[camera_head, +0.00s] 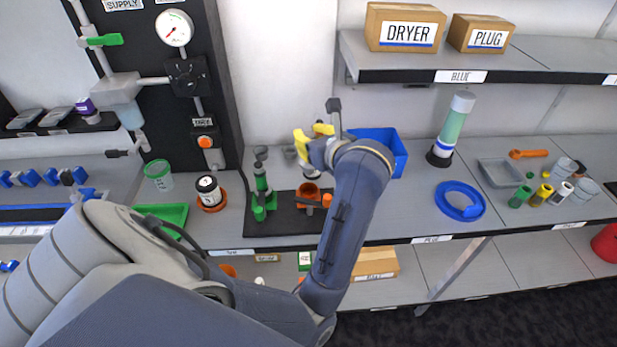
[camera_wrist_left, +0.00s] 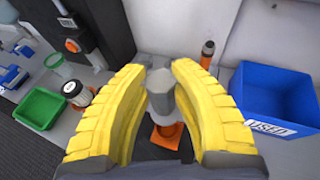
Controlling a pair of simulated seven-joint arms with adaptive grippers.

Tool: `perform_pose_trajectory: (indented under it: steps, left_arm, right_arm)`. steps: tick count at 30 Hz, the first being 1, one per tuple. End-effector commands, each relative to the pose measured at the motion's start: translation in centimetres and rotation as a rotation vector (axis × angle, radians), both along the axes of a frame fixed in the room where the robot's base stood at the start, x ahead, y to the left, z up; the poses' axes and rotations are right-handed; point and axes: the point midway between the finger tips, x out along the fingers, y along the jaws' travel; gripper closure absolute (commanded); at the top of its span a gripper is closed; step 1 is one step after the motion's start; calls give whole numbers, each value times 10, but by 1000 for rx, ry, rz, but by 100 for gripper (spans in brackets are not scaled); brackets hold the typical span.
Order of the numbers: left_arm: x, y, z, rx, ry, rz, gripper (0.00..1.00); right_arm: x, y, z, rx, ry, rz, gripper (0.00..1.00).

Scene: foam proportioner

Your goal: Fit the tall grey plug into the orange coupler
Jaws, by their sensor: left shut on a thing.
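My left gripper (camera_head: 311,165) reaches over the orange coupler (camera_head: 309,190) from above and behind. Its yellow fingers are shut on the tall grey plug, which the gripper hides in the head view. In the left wrist view the grey plug (camera_wrist_left: 161,92) stands between the two fingers, its far end pointing at the orange coupler (camera_wrist_left: 166,136). The plug overlaps the coupler there; I cannot tell whether its end is inside or just above. My right gripper is not in view.
A green coupler (camera_head: 259,208) stands on the same dark mat (camera_head: 283,228), to the left. A blue bin (camera_head: 392,143) is behind my left wrist.

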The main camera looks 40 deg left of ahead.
Motion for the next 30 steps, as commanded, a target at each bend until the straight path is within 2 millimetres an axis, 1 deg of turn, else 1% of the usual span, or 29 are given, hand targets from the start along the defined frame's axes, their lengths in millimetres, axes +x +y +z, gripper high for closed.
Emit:
perform_pose_trajectory:
  steps: [6,14,18,21,25,30]
  left_arm:
    - [-2,1,-28,5,6,14,100]
    - [-1,1,-46,3,4,13,100]
    - [-1,1,-64,4,6,12,100]
    - [-1,1,-74,4,4,13,100]
    - [-1,1,-80,2,2,13,100]
    - [-1,1,-80,2,1,13,100]
  right_arm:
    - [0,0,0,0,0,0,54]
    - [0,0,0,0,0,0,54]
    - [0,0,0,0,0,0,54]
    - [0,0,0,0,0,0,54]
    - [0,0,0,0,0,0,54]
    - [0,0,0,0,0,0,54]
